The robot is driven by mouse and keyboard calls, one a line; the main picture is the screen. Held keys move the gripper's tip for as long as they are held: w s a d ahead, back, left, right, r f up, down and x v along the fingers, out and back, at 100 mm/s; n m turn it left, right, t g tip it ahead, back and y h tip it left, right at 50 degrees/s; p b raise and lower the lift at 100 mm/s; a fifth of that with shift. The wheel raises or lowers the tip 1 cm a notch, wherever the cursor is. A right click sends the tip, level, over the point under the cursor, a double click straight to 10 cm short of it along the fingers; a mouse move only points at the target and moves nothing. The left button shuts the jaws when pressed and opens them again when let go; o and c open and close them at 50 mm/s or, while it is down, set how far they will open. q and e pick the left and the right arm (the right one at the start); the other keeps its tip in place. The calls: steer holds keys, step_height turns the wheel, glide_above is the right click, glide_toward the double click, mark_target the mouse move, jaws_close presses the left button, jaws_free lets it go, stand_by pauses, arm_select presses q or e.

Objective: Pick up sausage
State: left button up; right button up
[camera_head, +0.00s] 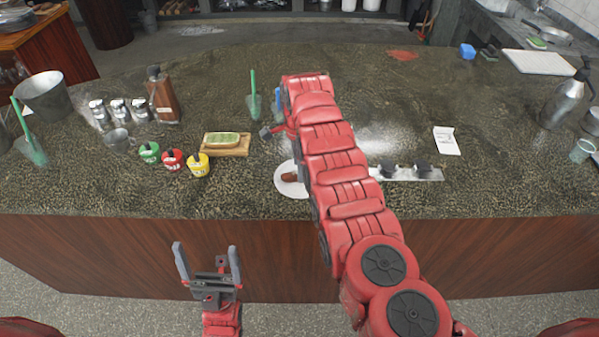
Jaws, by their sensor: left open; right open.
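A brown sausage (290,177) lies on a white round plate (284,188) near the counter's front edge. My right arm covers the plate's right side and perhaps part of the sausage. My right gripper (271,131) is mostly hidden by its own arm; a grey finger part shows above the counter, farther back than the plate. It is open, and nothing shows in it. My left gripper (207,250) is open and empty, its fingers pointing up in the picture, in front of the counter and apart from the sausage.
A wooden board (239,152) with a green-topped item sits left of the plate. Green, red (172,160) and yellow small pots stand farther left. Metal shakers, a bottle (161,94) and a bucket (44,95) are at back left. A paper (446,141) lies on the right; the counter around it is fairly clear.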

steer(key=shift+f, duration=1.45)
jaws_close()
